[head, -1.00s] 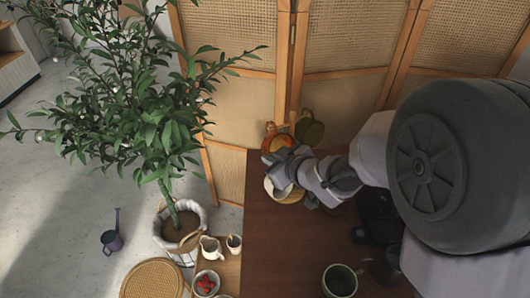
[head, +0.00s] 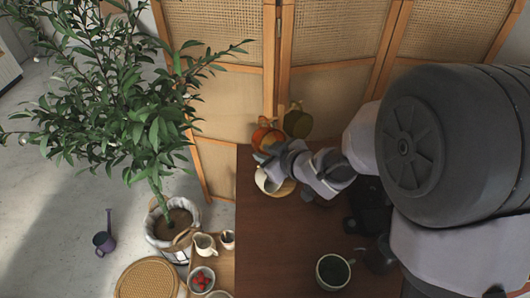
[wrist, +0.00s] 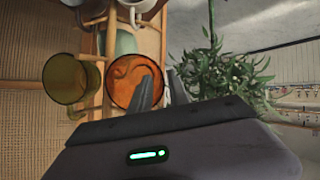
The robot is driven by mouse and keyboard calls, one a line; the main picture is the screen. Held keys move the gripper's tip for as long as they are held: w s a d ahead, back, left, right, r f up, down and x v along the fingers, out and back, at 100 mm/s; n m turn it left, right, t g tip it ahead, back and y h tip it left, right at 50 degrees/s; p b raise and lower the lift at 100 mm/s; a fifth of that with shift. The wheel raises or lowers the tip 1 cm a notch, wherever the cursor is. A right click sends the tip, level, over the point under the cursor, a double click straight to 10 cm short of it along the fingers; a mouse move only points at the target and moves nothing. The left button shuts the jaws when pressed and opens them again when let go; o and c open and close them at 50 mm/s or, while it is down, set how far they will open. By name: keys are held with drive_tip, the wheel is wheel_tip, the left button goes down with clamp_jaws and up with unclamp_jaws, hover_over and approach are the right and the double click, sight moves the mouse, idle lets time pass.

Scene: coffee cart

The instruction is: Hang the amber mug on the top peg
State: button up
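The amber mug (head: 267,138) is orange and see-through. It is up by the wooden mug stand in front of the folding screen. In the wrist view the amber mug (wrist: 122,82) shows its open mouth to the camera. My gripper (wrist: 159,75) has its two fingers apart; the left finger overlaps the mug's right side, and the right finger is just outside it. I cannot tell whether they touch it. In the head view my gripper (head: 265,162) is just below the amber mug. The stand's pegs are mostly hidden, so I cannot tell which peg is the top one.
An olive mug (head: 298,122) is beside the amber one, and also in the wrist view (wrist: 68,80). A white mug (head: 266,182) is low by the stand's round base (head: 286,189). A grey-green mug (wrist: 122,42) is behind. A leafy plant (head: 120,110) stands left of the table.

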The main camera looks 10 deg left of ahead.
drive_tip(key=shift+o, duration=0.2)
drive_tip(key=shift+r, duration=0.1)
drive_tip(key=p+v, duration=0.2)
drive_tip(key=v, duration=1.5)
drive_tip(key=d+f+m+t+h+b, duration=0.3)
drive_tip(key=d+m+h+b, duration=0.55)
drive_tip(key=d, duration=0.55)
drive_tip(key=s+d+f+m+g+b, duration=0.25)
drive_tip(key=s+f+m+b, duration=0.3)
drive_tip(key=s, duration=0.45)
drive_tip(key=s+a+f+m+g+y+b, duration=0.1)
drive_tip(key=s+a+f+m+g+y, duration=0.1)
drive_tip(key=s+a, duration=0.4)
drive_tip(key=shift+a+g, duration=0.15)
drive_tip(key=shift+g, duration=0.4)
